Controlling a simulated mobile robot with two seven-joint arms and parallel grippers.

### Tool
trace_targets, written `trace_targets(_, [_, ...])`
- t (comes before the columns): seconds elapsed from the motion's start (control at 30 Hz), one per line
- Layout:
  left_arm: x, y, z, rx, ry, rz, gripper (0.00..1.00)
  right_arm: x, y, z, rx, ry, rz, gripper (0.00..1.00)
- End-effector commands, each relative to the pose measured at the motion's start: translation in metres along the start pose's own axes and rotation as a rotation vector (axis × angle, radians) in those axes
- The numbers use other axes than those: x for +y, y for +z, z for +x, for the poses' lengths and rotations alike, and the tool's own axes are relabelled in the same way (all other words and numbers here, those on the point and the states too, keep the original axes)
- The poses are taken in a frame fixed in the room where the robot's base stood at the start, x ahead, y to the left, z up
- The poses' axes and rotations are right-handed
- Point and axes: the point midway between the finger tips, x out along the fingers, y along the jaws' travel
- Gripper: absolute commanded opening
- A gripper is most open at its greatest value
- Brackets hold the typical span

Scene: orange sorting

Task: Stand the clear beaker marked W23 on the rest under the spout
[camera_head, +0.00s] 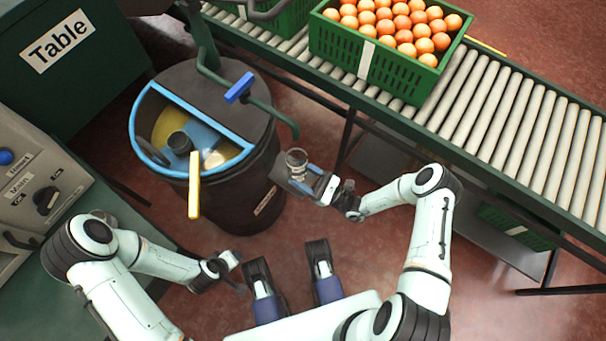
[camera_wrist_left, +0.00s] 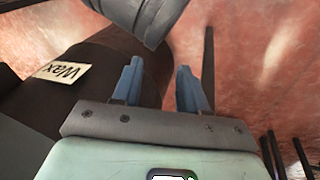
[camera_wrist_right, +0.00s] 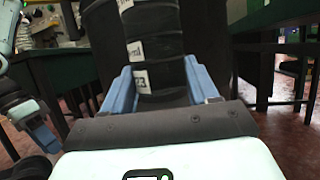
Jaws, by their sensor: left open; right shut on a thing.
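The clear beaker (camera_head: 296,158) is upright at the right side of the black wax barrel, just below the end of the green spout pipe (camera_head: 294,130). My right gripper (camera_head: 301,180) is shut on it from the front right. In the right wrist view the beaker (camera_wrist_right: 160,50) stands between the blue fingers, with a label ending in 23. A dark flat plate (camera_head: 279,177), which looks like the rest, juts from the barrel beside the beaker. I cannot tell whether the beaker's base touches it. My left gripper (camera_head: 232,272) is open and empty; the left wrist view (camera_wrist_left: 160,88) shows its fingers apart.
The black barrel (camera_head: 245,205) has a blue rim, a yellow handle (camera_head: 194,185) and a blue valve handle (camera_head: 239,87) on the spout pipe. A roller conveyor (camera_head: 500,110) carries a green crate (camera_head: 380,68) of oranges. A control panel (camera_head: 30,175) is at the left.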

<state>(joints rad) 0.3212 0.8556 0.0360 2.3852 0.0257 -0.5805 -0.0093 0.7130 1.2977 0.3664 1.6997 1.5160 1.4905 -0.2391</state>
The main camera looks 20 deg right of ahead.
Motion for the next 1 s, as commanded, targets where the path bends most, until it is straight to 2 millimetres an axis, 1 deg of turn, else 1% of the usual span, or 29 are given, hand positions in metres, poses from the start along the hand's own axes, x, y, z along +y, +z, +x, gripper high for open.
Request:
trace_targets(0.17, [0.001, 0.000, -0.002, -0.001, 0.001, 0.000, 0.43, 0.000, 0.002, 0.000, 0.000, -0.001, 0.000, 0.23])
trace_targets(0.83, [-0.003, -0.014, 0.009, 0.041, -0.002, -0.002, 0.43, 0.000, -0.012, -0.006, 0.009, -0.002, 0.004, 0.23])
trace_targets(0.87, [-0.003, -0.014, 0.009, 0.041, -0.002, -0.002, 0.43, 0.000, -0.012, -0.006, 0.010, -0.003, 0.005, 0.69])
trace_targets(0.9, [-0.003, -0.014, 0.009, 0.041, -0.002, -0.002, 0.43, 0.000, -0.013, -0.007, 0.011, -0.004, 0.005, 0.82])
trace_targets(0.93, [-0.003, -0.013, 0.009, 0.040, -0.002, -0.002, 0.43, 0.000, -0.013, -0.007, 0.012, -0.004, 0.005, 0.85])
trace_targets(1.0, [-0.003, -0.013, 0.009, 0.040, -0.002, -0.002, 0.43, -0.001, -0.013, -0.007, 0.013, -0.006, 0.005, 0.85])
